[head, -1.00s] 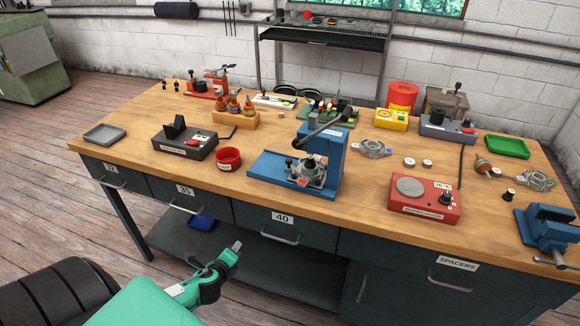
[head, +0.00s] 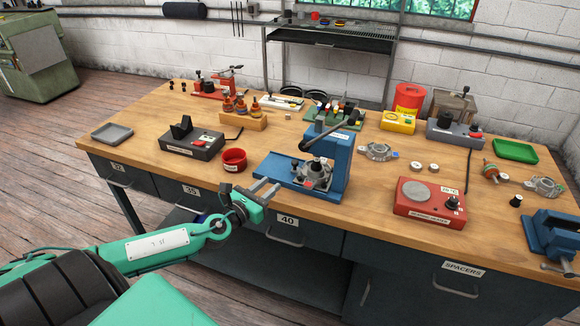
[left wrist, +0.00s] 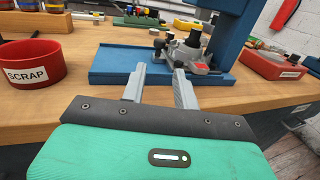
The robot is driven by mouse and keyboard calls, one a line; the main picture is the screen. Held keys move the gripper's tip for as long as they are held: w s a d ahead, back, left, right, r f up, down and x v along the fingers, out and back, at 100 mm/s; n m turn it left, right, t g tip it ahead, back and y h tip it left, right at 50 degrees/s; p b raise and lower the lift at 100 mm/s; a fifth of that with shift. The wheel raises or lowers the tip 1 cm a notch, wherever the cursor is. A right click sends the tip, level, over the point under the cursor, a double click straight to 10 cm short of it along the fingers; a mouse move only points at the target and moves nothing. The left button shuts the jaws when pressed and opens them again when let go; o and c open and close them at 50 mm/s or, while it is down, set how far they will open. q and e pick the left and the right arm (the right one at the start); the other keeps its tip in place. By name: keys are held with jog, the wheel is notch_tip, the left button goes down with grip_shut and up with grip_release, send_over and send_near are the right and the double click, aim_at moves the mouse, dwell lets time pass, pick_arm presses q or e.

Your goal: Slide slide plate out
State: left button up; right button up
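A blue press (head: 336,160) stands near the front edge of the bench. Its flat blue plate (head: 268,170) reaches out to the left at the base and also shows in the left wrist view (left wrist: 112,66). A grey metal housing (head: 315,174) sits on the base under the press lever; it also shows in the left wrist view (left wrist: 190,55). I cannot tell which part is the separate slide plate. My left gripper (head: 266,188) is in front of the plate near the bench edge. In the left wrist view its fingers (left wrist: 160,76) are apart and empty, pointing toward the press.
A red scrap cup (head: 233,160) stands left of the press. A red heater box (head: 430,197) is to the right, and a dark box with a red switch (head: 190,142) to the left. The wooden top (head: 368,195) is clear between press and red box.

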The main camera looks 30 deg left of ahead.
aim_at(293, 165)
pick_arm(q)
jog(key=w+p, duration=0.2)
jog(key=w, duration=0.7)
jog(key=shift+w+d, duration=0.15)
jog(key=shift+w, duration=0.1)
jog(key=shift+w+d, duration=0.1)
jog(key=shift+w, duration=0.6)
pick_arm(e)
jog(key=shift+s+r, duration=0.2)
jog(key=shift+r, duration=0.25)
jog(key=shift+s+r, duration=0.2)
jog(key=shift+r, duration=0.25)
